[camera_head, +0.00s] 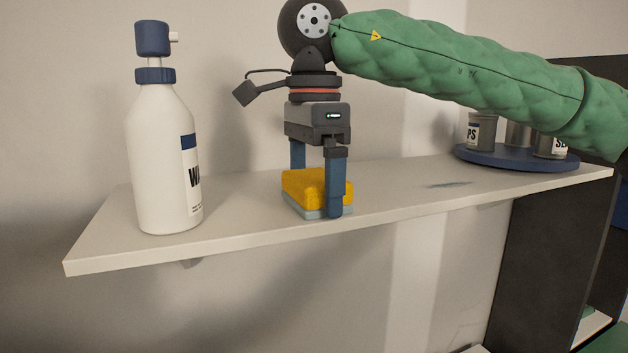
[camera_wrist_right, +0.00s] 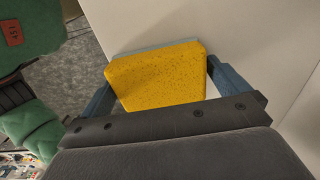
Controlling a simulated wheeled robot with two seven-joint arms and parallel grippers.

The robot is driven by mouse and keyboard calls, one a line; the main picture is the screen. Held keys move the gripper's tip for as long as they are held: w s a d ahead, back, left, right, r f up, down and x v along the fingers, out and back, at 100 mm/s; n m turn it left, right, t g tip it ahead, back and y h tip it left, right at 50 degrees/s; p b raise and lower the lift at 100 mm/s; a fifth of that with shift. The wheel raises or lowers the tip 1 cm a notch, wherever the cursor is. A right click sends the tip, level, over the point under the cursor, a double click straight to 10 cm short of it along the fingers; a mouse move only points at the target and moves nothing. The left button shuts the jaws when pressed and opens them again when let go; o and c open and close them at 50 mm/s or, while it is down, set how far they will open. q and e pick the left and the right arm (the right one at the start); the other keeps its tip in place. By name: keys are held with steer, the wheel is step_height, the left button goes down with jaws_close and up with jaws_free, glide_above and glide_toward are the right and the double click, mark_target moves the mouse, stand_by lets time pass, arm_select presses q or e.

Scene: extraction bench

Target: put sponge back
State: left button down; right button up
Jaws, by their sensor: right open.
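A yellow sponge (camera_head: 303,187) rests on a thin pale blue-grey base (camera_head: 300,210) on the white shelf. My right gripper (camera_head: 318,190) points straight down over the sponge, with one blue finger on each side of it. In the right wrist view, the sponge (camera_wrist_right: 158,76) lies between the two fingers of the right gripper (camera_wrist_right: 160,82). The jaws are open, and a gap shows beside the sponge near the right finger. The base (camera_wrist_right: 150,49) shows along the sponge's far edge. My left gripper is not in view.
A white bottle (camera_head: 165,160) with a blue cap stands at the shelf's left end. A round blue tray (camera_head: 490,160) with several grey labelled containers stands at the right end. The shelf (camera_head: 240,219) is clear between bottle and sponge. A dark blue smear (camera_head: 450,184) marks its right part.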

mark_target(314, 176)
step_height(314, 176, up, 12)
steer(key=shift+r+p, duration=0.15)
steer(key=shift+p, duration=0.15)
stand_by(0.5)
